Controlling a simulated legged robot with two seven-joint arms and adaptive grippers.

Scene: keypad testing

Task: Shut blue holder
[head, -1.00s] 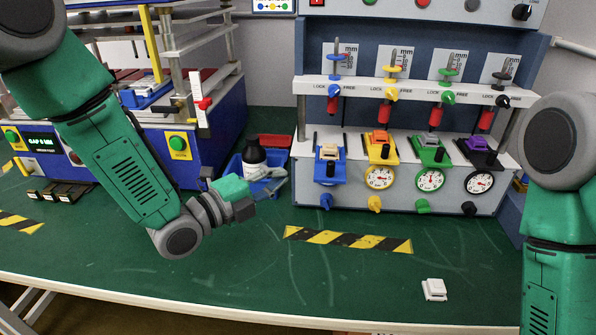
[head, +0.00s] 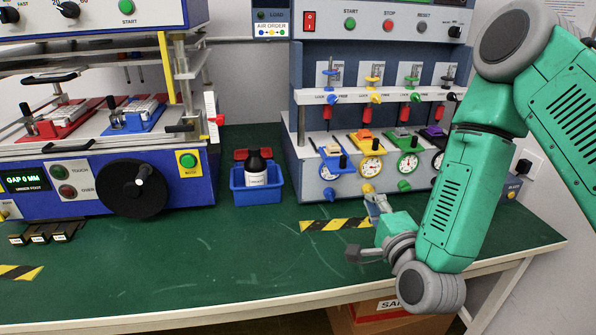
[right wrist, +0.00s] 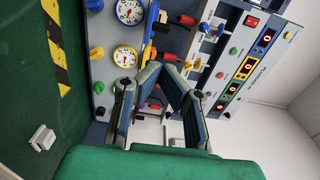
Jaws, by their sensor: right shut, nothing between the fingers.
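The blue holder (head: 328,169) sits leftmost in the row on the tester's front panel, with a pale keypad and a dark handle. Its picture is too small to tell whether it is closed. Another blue holder (head: 133,122) with a dark clamp lies on the left machine. My right gripper (head: 373,200) is low in front of the tester, near the yellow knob (head: 368,189), to the right of and below the tester's blue holder. In the right wrist view its fingers (right wrist: 157,78) meet at the tips and hold nothing. My left gripper is out of view.
A blue bin (head: 256,190) with a dark bottle stands between the machines. Striped tape (head: 325,224) marks the green table before the tester. A white keypad (right wrist: 42,137) lies on the table. The table's middle left is clear.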

